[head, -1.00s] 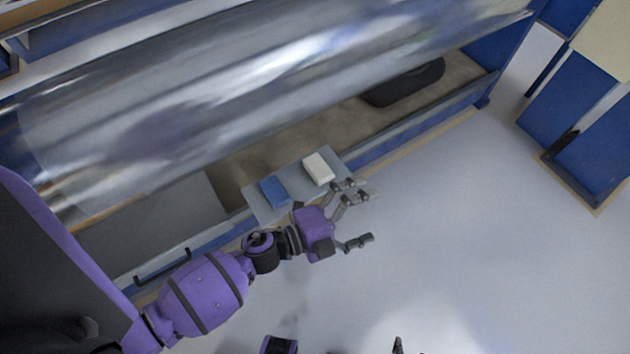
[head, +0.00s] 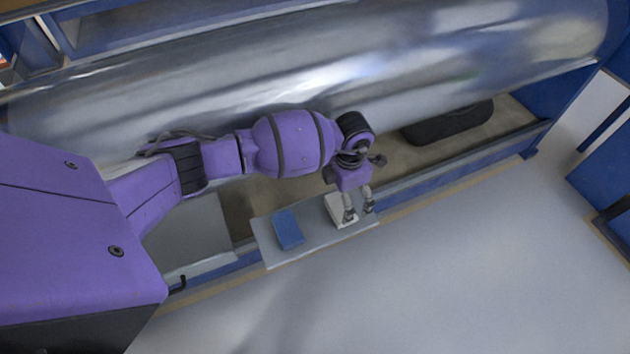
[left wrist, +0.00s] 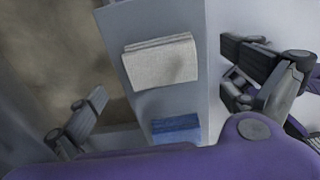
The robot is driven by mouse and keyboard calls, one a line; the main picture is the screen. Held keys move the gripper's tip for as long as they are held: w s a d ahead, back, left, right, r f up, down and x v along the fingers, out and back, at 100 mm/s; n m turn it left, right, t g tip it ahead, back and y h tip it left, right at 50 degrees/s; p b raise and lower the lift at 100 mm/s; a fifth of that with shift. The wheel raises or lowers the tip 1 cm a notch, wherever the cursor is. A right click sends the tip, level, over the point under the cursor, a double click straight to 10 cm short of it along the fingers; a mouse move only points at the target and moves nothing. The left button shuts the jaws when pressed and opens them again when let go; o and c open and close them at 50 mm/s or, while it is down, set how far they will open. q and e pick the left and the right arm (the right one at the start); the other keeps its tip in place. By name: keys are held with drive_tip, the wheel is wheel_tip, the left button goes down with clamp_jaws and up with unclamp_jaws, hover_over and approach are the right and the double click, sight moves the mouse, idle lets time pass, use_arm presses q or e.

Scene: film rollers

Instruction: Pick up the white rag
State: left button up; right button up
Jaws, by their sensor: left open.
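The white rag (head: 336,208) is a folded block on a small grey shelf (head: 270,252). It also shows in the left wrist view (left wrist: 160,62), upper middle, between the spread fingers. My left gripper (head: 359,212) is over the rag's right side in the head view, and its fingers hide part of it. The left gripper (left wrist: 165,105) is open with nothing between its fingers. Whether a finger touches the rag I cannot tell. My right gripper is not in view.
A folded blue rag (head: 287,229) lies left of the white one on the shelf, and in the left wrist view (left wrist: 176,128) below it. A large shiny roller (head: 450,70) runs behind. A dark object (head: 447,123) lies under it. Floor in front is clear.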

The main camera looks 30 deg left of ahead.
sight(342, 205)
use_arm(q)
wheel_tip(342, 205, down, 5)
idle(0.3)
drive_tip(key=shift+c, duration=0.4)
drive_tip(key=c, duration=1)
